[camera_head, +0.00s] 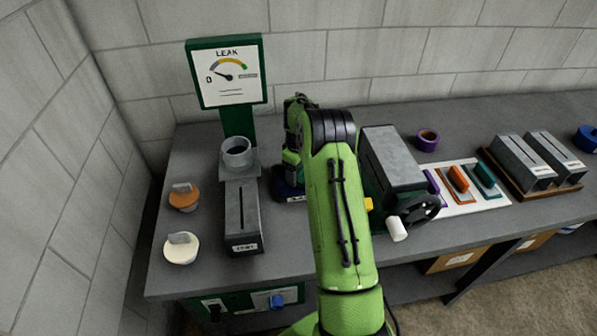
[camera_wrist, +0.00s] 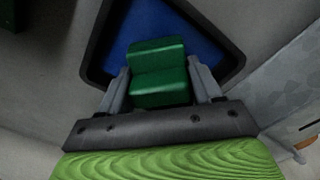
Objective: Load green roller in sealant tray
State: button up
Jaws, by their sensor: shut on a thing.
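My gripper (camera_wrist: 160,84) is shut on a dark green block-shaped piece, the green roller (camera_wrist: 158,58), with one grey finger on each side of it. Behind the roller in the wrist view is the sealant tray (camera_wrist: 92,62), with a black rim and blue inside. The roller shows in front of the blue area; whether it touches the tray floor cannot be told. In the head view the tray (camera_head: 284,194) sits on the grey bench left of my arm, partly hidden. There my gripper is mostly hidden by the arm, and the roller cannot be made out.
A grey slotted box with a round collar (camera_head: 237,152) stands left of the tray, before the leak gauge (camera_head: 230,75). A grey box with a black handwheel (camera_head: 392,160) is close to my arm's right. A white board (camera_head: 462,204) holds purple, orange and teal pieces.

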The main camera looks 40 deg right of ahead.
jog(key=shift+f, duration=0.45)
dwell(1.1)
jog(key=shift+r, duration=0.1)
notch_tip(320, 180, up, 7)
jog(key=p, duration=0.4)
jog(key=shift+p, duration=0.4)
dwell(0.5)
